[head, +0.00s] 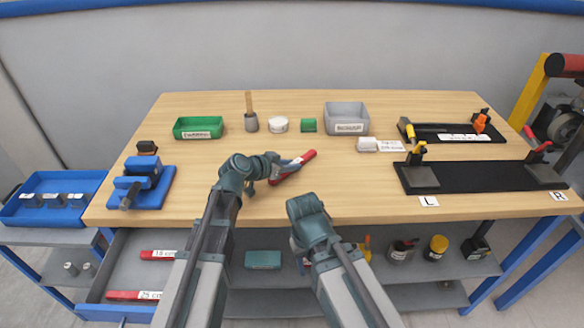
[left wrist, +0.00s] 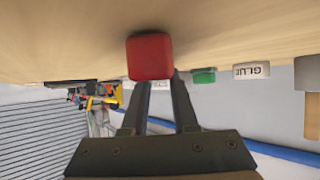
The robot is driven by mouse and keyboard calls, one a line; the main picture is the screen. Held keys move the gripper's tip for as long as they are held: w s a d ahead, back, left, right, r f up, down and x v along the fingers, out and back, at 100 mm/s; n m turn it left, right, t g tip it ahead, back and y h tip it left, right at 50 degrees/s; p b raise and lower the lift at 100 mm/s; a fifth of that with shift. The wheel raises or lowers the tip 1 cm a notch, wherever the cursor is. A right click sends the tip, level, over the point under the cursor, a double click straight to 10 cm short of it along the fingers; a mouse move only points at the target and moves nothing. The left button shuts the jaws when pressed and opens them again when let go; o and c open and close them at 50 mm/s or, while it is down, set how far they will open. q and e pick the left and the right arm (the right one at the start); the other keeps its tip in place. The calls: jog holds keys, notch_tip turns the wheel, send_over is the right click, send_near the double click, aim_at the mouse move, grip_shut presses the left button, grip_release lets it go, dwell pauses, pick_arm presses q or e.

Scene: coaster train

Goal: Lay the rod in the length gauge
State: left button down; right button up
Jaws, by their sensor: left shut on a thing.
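The red rod (head: 305,157) is in my left gripper (head: 290,163), near the middle of the table. It is slanted, its far end toward the upper right. In the left wrist view the rod shows as a red square end (left wrist: 150,56) at the tips of the two dark fingers (left wrist: 156,88). Two black fixtures are at the right: a long one (head: 480,176) with end pieces between the L and R cards, and a shorter one (head: 432,137) behind it with a white label. I cannot tell for sure which is the length gauge.
A green tray (head: 199,128), a grey bin (head: 347,116) and small items line the back. A blue vise-like tool (head: 143,183) stands at the left. An open drawer (head: 128,271) holds red labelled bars. The table between rod and long fixture is clear.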

pick_arm(q)
jog(key=shift+f, duration=0.2)
jog(key=c, duration=0.7)
grip_release()
jog(key=shift+r, duration=0.1)
jog(key=shift+r, duration=0.1)
